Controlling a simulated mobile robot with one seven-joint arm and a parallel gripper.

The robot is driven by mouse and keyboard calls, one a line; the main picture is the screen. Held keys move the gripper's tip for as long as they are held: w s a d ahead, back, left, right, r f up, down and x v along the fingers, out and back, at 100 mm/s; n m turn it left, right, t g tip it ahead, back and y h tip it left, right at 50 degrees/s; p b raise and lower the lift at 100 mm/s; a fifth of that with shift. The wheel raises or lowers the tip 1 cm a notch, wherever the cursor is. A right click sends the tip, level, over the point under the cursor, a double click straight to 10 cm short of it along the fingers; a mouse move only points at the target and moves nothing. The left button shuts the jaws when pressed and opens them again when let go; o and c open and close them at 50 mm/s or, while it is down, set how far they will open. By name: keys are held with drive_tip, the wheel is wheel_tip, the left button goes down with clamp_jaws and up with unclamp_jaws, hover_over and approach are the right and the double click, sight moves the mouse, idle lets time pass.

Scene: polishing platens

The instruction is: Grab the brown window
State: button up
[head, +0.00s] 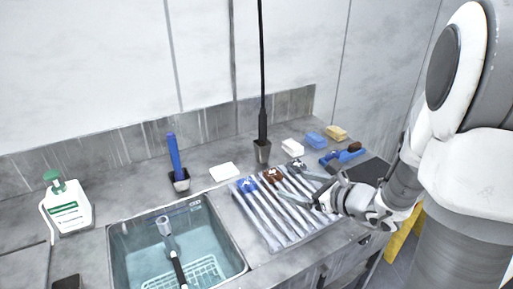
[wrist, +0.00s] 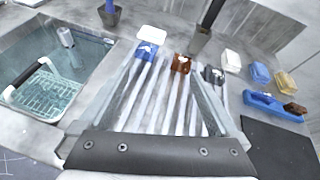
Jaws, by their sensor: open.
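The brown piece (head: 272,175), with a white mark on top, sits at the far end of a ribbed metal rack (head: 262,215). It also shows in the wrist view (wrist: 181,63), between a blue piece (wrist: 146,51) on its left and a dark grey piece (wrist: 213,75) on its right. My gripper (head: 290,184) is open and empty above the rack. In the wrist view its fingers reach forward on either side of the rack's middle strips, with the brown piece ahead between their tips. I see no contact with it.
A sink (head: 225,238) with water, a basket and a brush lies left of the rack. A black-handled tool stands in a holder (head: 262,152) behind. White, blue and yellow blocks and a blue tray (wrist: 273,106) lie right. A soap bottle (head: 67,207) stands far left.

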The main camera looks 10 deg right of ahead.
drive_tip(key=d+f+m, duration=0.1)
drive_tip(key=w+d+f+m+h, duration=0.1)
drive_tip(key=d+f+m+t+h, duration=0.1)
drive_tip(key=d, duration=0.1)
drive_tip(key=shift+w, duration=0.3)
drive_tip(key=b, duration=0.1)
approach(275, 175)
drive_tip(key=x, duration=0.3)
drive_tip(key=shift+w+d, duration=0.2)
drive_tip(key=shift+a+x, duration=0.1)
drive_tip(key=shift+x, duration=1.45)
drive_tip(key=shift+a+x, duration=0.15)
drive_tip(key=shift+x, duration=1.4)
drive_tip(key=shift+s+m, duration=0.15)
drive_tip(key=shift+m, duration=0.15)
drive_tip(key=c, duration=1.4)
drive_tip(key=shift+c, duration=0.7)
drive_tip(key=shift+r, duration=0.1)
